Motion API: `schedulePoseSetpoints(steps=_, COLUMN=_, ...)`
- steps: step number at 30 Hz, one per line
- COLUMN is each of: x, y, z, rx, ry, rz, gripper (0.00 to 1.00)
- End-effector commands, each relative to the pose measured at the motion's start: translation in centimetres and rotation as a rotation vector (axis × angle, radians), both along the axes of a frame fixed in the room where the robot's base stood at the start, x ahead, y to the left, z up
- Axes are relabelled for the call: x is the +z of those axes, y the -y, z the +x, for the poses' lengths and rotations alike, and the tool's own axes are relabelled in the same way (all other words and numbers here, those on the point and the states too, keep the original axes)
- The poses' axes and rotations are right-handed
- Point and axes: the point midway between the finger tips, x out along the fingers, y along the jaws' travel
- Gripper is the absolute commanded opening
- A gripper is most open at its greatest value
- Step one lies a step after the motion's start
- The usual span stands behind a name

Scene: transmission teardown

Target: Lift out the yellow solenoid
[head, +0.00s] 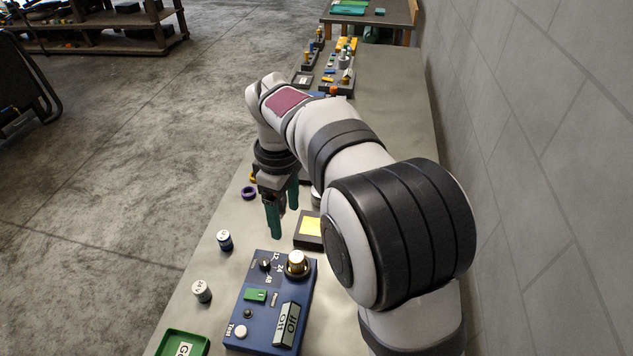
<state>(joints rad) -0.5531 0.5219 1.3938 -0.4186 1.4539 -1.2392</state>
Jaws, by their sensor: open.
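My gripper (284,218) has two teal fingers pointing down, apart and with nothing seen between them. It hangs over the bench, just left of a dark block with a yellow top (312,227). A small yellow part (253,176) shows at the left of my wrist, mostly hidden behind it. Several yellow parts (346,45) stand on a dark tray at the far end of the bench. I cannot tell which yellow thing is the solenoid. My arm hides the middle of the bench.
A grey wall (530,130) bounds the right.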

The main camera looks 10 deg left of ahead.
Motion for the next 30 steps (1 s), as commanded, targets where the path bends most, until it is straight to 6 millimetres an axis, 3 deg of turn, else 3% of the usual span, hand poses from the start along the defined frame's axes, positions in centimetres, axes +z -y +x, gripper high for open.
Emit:
schedulePoseSetpoints(steps=9, x=-8.3, y=0.1, z=0.0, rx=0.005, ry=-0.004, rz=-0.002, gripper=0.77)
schedulePoseSetpoints(steps=21, x=-14.7, y=1.3, z=0.3, rx=0.002, ry=0.000, rz=-0.001, gripper=0.77)
schedulePoseSetpoints(steps=29, x=-15.3, y=1.3, z=0.3, rx=0.001, ry=0.003, rz=0.000, gripper=0.77)
schedulePoseSetpoints(steps=30, x=-15.3, y=1.3, z=0.3, rx=0.001, ry=0.003, rz=0.000, gripper=0.70)
